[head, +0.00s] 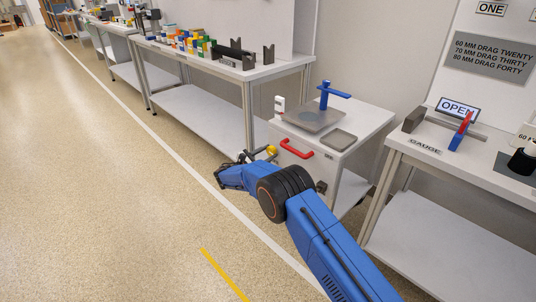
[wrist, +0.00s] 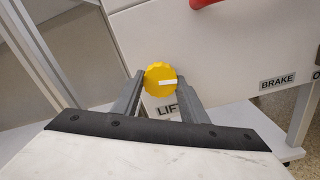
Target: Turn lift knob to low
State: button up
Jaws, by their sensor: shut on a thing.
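The yellow lift knob (wrist: 160,72) sits on the front face of a white cabinet (wrist: 225,55), just above a label of which "LIF" shows. The white mark on the knob points right in the wrist view. My gripper (wrist: 161,84) is shut on the knob, one finger on each side of it. The right finger hides the end of the label and any position marks there. In the head view the knob (head: 271,149) shows as a small yellow spot at my gripper (head: 258,155), beside the cabinet's front.
A red handle (head: 296,149) is on the cabinet front, right of the knob. A "BRAKE" label (wrist: 278,80) lies further right. The cabinet top carries a grey plate with a blue stand (head: 325,96). Benches stand on both sides; the floor at left is clear.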

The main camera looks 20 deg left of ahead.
jog(key=n, duration=0.4)
jog(key=shift+s+f+n, duration=0.1)
jog(key=shift+n, duration=0.2)
jog(key=n, duration=1)
jog(key=shift+n, duration=0.4)
jog(key=n, duration=0.4)
jog(key=shift+d, duration=0.1)
jog(key=shift+n, duration=0.4)
jog(key=o, duration=1)
jog(key=shift+o, duration=0.2)
jog(key=v, duration=1.7)
jog(key=shift+s, duration=0.2)
